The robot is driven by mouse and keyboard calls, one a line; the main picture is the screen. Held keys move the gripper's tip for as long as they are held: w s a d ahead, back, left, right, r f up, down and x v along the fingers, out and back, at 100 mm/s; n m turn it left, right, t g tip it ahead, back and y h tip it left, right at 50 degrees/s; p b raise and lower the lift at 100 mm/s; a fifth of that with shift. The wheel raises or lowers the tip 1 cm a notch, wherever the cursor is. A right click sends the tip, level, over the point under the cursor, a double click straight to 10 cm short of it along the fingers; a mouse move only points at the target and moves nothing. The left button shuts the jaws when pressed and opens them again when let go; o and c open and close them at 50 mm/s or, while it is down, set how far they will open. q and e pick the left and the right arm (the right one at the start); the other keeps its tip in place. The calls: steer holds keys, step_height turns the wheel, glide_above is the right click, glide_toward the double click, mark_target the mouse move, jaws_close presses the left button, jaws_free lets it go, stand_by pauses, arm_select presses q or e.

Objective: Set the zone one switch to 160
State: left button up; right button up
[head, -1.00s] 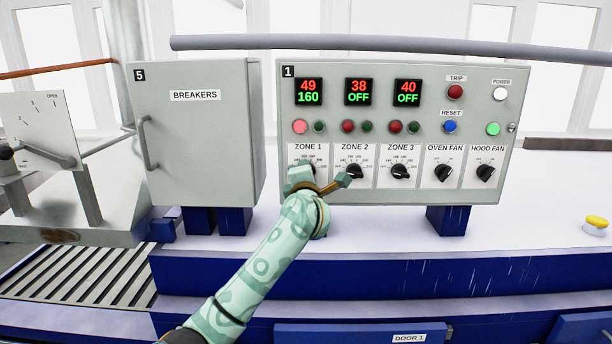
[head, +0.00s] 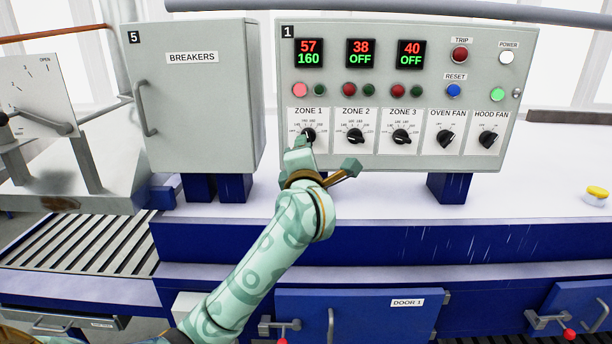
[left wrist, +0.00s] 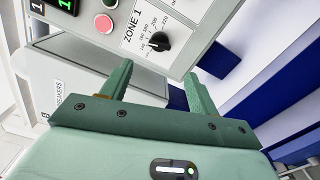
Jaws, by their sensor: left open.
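The zone one switch (head: 308,135) is a black knob on the control panel (head: 400,185), under the ZONE 1 label. It also shows in the left wrist view (left wrist: 159,41), clear of the fingers. The zone one display (head: 308,53) reads 57 in red above 160 in green, and the red lamp below it is lit. My left gripper (head: 302,146) is just below the switch in the head view. In the left wrist view my left gripper (left wrist: 158,88) is open and empty, with a gap between its fingertips and the knob. My right gripper is not in view.
Zone two (head: 355,136) and zone three (head: 402,136) switches sit to the right, with displays reading OFF. The breakers cabinet (head: 190,100) stands to the left. A grey rail (head: 400,14) runs above the panel. Blue doors (head: 360,320) are below.

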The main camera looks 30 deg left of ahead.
arm_select(q)
steer(key=v, duration=0.5)
steer(key=shift+s+d, duration=0.15)
steer(key=shift+s, duration=0.05)
